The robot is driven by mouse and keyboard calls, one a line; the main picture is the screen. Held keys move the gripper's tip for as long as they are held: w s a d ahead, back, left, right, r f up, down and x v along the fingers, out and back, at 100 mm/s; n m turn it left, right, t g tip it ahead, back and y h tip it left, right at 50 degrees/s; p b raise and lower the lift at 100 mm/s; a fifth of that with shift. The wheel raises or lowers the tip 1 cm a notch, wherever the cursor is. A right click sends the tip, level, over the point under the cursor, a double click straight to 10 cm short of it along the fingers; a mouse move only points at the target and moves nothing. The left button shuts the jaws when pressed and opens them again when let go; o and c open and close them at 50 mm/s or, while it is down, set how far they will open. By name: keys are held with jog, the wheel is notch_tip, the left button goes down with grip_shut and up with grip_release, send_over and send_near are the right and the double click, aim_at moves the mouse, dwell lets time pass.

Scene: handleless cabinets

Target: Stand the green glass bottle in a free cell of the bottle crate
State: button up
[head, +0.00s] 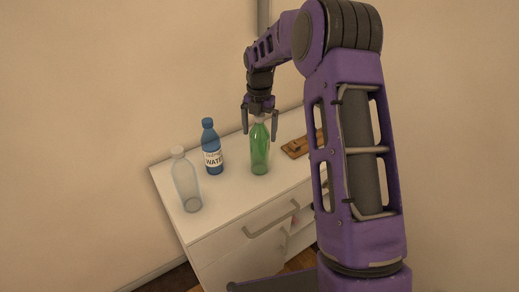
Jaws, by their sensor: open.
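The green glass bottle (260,153) stands upright on the white cabinet top. My gripper (260,132) points down over it. Its two fingers are apart, one on each side of the bottle's neck. I cannot tell whether either finger touches the glass. No bottle crate is clearly recognisable in this view; my arm hides the right part of the cabinet.
A blue water bottle (212,147) and a clear bottle (186,182) stand to the left on the white cabinet (232,203). A flat brown wooden item (296,147) lies to the right, partly behind my arm. A drawer handle (271,219) sticks out in front.

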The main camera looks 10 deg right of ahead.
jog(key=shift+r, duration=0.1)
grip_shut()
dwell(0.4)
